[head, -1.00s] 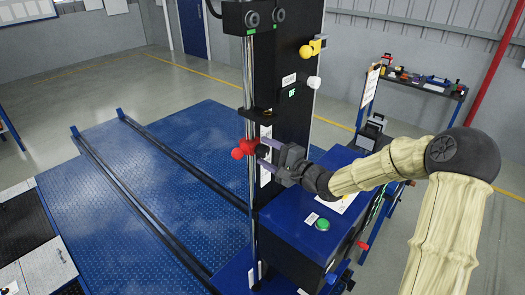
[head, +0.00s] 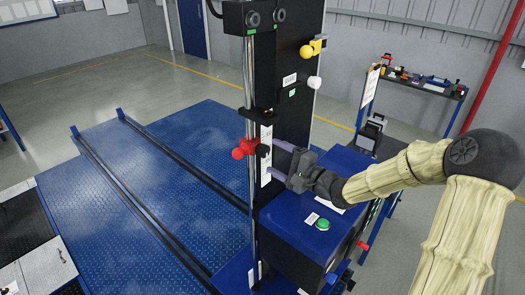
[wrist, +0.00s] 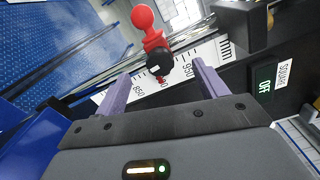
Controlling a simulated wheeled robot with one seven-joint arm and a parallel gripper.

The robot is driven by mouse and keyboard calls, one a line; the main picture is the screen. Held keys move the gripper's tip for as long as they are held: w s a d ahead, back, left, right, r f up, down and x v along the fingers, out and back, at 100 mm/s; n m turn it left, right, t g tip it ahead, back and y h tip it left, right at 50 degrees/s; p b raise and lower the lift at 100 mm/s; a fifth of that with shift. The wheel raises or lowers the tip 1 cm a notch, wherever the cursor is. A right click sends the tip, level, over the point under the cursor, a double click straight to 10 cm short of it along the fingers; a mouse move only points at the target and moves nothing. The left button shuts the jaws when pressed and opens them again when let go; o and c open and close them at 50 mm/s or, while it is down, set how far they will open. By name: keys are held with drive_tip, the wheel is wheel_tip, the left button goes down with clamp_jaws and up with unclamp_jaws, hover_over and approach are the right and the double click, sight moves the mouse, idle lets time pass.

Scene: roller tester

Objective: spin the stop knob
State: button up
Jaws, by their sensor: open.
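A red knob (head: 243,150), which looks like the stop knob, sits on the upright rod of the black column in the head view. It has ball-shaped ends and a dark cap on the side towards me. It also shows in the wrist view (wrist: 150,35), beyond and between my fingertips, in front of a white mm scale (wrist: 188,68). My gripper (head: 271,161) is just right of the knob with its two purple fingers spread. It is open and empty (wrist: 161,70), apart from the knob as far as I can tell.
The black column (head: 297,60) carries a yellow knob (head: 307,51) and a white knob (head: 314,82) above my gripper. A blue cabinet with a green button (head: 322,224) stands below my wrist. A small display (wrist: 264,87) reads OFF.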

drive_tip(key=shift+v, duration=1.15)
